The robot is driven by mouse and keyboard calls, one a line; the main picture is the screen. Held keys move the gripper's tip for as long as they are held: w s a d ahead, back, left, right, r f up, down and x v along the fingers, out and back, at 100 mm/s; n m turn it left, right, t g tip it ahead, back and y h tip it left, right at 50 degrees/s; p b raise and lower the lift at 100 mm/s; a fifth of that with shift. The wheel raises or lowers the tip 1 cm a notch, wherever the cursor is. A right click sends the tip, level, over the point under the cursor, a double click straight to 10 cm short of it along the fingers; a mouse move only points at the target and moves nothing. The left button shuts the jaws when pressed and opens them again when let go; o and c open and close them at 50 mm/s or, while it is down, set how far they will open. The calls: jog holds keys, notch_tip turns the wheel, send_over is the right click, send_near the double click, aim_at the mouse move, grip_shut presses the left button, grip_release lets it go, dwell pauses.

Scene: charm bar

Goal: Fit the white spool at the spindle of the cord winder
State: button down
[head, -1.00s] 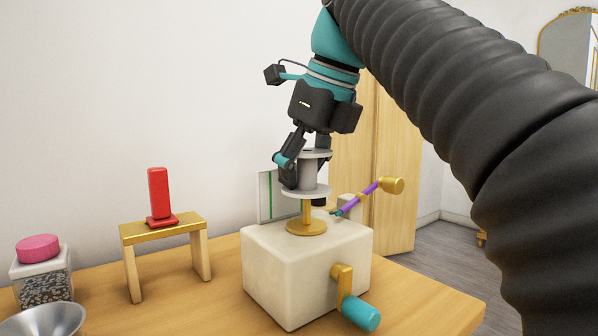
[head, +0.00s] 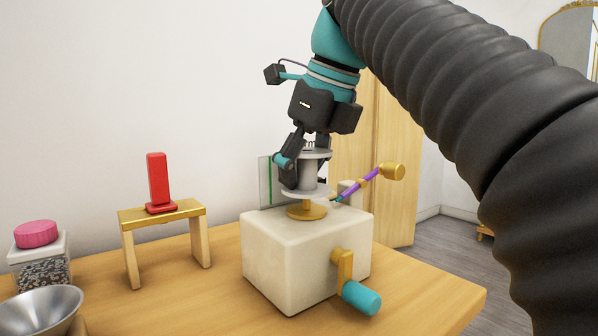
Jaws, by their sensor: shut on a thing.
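The white spool (head: 309,174) is upright, in light grey-white, with a flange at top and bottom. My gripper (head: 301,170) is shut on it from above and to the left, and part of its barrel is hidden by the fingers. The spool is directly over the gold spindle base (head: 307,211) of the cord winder (head: 302,260), a cream block. Only a short bit of gold shows between the lower flange and the base disc. Small prongs show above the top flange, which look like the spindle tip. The spool appears to be around the spindle, just above its base.
A teal-handled crank (head: 360,298) sticks out of the winder's front. A purple arm with a gold end (head: 392,171) reaches out behind it to the right. A red block (head: 158,182) on a gold-topped stand (head: 165,214), a pink-lidded jar (head: 38,262) and a metal bowl (head: 42,312) stand left.

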jog(key=shift+f+b, duration=0.7)
jog(key=shift+f, duration=0.4)
jog(key=shift+r, duration=0.1)
jog(key=shift+r+p, duration=2.9)
jog(key=shift+p, duration=0.5)
jog(key=shift+f+b, duration=1.85)
jog(key=shift+f, duration=1.35)
jog(key=shift+c, duration=0.7)
grip_release()
